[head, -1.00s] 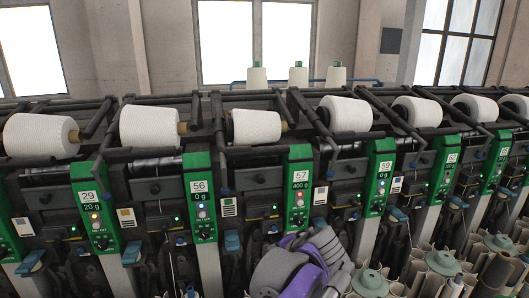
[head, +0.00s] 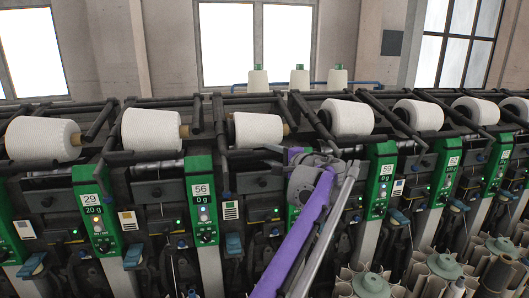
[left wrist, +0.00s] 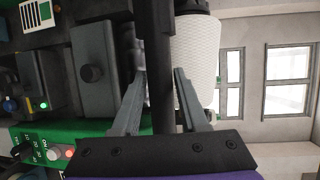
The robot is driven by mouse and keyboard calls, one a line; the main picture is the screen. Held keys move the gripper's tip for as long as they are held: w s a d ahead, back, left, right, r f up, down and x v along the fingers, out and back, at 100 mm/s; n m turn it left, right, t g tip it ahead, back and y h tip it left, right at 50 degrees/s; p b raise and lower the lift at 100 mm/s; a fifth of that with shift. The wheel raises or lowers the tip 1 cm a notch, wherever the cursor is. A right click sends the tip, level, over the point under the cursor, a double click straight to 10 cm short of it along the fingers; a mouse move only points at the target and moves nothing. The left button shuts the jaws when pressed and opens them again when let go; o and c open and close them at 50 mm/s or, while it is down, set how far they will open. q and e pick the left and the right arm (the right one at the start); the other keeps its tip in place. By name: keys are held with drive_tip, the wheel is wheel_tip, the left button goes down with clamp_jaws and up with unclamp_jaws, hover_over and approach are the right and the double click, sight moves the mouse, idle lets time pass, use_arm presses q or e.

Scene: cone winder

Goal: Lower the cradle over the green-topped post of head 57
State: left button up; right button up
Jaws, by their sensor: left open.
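The cradle (head: 245,154) of head 57 is a dark bar below a white yarn cone (head: 258,127). It is raised above the post. The green-topped post (head: 292,214) of head 57 is mostly hidden behind my purple arm, with only a green sliver showing. In the left wrist view, a green panel with knobs (left wrist: 85,133) shows at lower left. My left gripper (head: 280,151) is at the right end of the cradle bar. In the left wrist view, its open fingers (left wrist: 160,98) stand either side of the dark bar (left wrist: 157,45). Contact is not clear. My right gripper is not in view.
Neighbouring green posts stand close by: head 56 (head: 203,200) to the left and head 59 (head: 381,180) to the right. White cones line the machine top. Tubes and a green-grey spindle top (head: 370,284) stand at lower right.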

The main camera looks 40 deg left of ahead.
use_arm(q)
drive_tip(key=shift+x, duration=1.65)
clamp_jaws()
